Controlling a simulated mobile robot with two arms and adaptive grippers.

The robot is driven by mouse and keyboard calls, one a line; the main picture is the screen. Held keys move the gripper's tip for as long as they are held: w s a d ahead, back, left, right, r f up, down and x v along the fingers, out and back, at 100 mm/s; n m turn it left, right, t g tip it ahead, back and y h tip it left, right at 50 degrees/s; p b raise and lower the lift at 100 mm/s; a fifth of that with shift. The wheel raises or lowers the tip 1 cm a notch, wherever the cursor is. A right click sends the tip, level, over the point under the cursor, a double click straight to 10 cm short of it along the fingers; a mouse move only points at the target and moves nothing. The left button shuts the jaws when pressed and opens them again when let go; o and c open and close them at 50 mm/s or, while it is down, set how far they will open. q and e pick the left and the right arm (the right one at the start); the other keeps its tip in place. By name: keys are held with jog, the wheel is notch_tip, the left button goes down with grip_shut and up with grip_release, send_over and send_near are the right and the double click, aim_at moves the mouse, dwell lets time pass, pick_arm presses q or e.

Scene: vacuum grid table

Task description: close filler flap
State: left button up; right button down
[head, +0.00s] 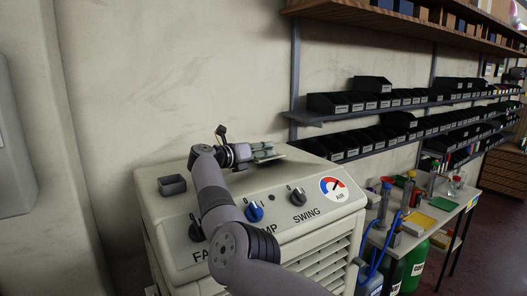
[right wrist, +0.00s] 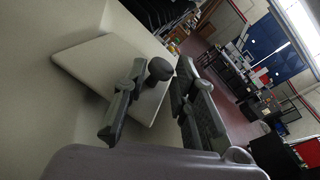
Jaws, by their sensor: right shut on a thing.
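The filler flap is a pale, flat panel with rounded corners (right wrist: 88,62) and a dark round knob (right wrist: 160,68) in the right wrist view. It stands tilted up from the cooler's top. In the head view, part of the flap (head: 297,153) shows behind and beside my right gripper. My right gripper (head: 266,152) is over the back of the white air cooler (head: 160,215). In the wrist view its fingers (right wrist: 158,82) sit on either side of the knob and are shut on it. The exact finger contact is partly hidden. My left gripper is in neither view.
A small grey open box (head: 172,185) sits on the cooler's top left. Knobs and an AIR dial (head: 334,188) are on its front. A wall (head: 180,80) rises behind. Shelves with black bins (head: 385,100) and a cluttered table (head: 425,225) stand right.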

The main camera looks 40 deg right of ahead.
jog(key=shift+s+f, duration=0.1)
jog(key=shift+f, duration=0.25)
jog(key=c, duration=1.4)
grip_release()
jog(key=shift+r, duration=0.15)
jog(key=shift+r, duration=0.1)
